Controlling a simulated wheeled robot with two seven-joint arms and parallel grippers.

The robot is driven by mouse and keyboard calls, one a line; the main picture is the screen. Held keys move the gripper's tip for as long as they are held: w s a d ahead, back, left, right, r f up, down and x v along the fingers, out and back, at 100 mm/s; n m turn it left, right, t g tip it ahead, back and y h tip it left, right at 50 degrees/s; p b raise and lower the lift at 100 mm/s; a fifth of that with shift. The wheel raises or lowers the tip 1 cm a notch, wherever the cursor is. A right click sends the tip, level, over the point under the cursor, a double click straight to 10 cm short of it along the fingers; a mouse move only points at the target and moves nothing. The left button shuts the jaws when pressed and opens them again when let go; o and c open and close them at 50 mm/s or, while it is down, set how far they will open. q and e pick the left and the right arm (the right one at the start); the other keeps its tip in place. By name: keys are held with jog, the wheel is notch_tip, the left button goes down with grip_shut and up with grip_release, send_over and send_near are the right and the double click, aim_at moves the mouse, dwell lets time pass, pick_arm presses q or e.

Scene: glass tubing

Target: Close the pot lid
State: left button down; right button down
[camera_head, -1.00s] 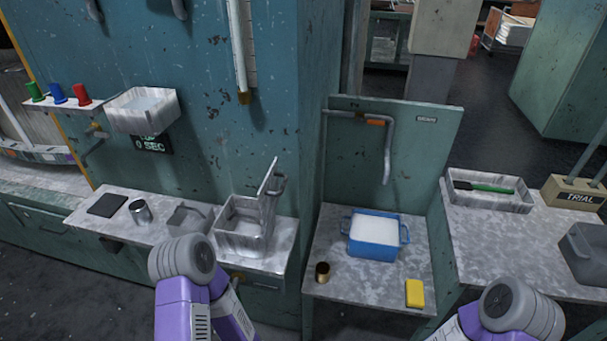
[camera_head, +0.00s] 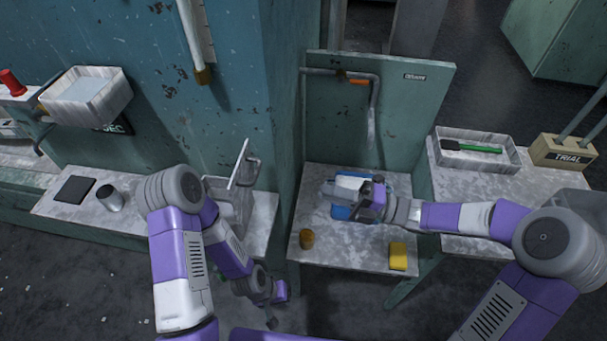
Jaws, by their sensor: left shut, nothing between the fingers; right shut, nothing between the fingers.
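The square grey metal pot (camera_head: 236,208) stands on the left counter, partly hidden behind my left arm. Its thin lid (camera_head: 239,165) stands up steeply, open, at the pot's right side. My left gripper (camera_head: 271,318) is low in front of the counter, below and apart from the pot; it is small and dark, and it looks shut and empty. My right gripper (camera_head: 334,192) is over the blue tub (camera_head: 340,213) on the middle table, pointing left, shut and empty. It covers much of the tub; I cannot tell whether they touch.
A brass cup (camera_head: 307,239) and a yellow sponge (camera_head: 398,256) are on the middle table. A metal cup (camera_head: 110,198) and a dark pad (camera_head: 75,190) lie on the left counter. A pipe faucet (camera_head: 372,120) hangs above the tub. The teal wall corner divides the two work areas.

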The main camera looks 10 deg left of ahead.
send_near(252, 185)
jog(key=w+a+r, duration=0.1)
jog(key=w+a, duration=0.2)
jog(key=a, duration=0.3)
jog(key=shift+w, duration=0.25)
jog(key=shift+a+r, duration=0.1)
jog(key=shift+r, duration=0.05)
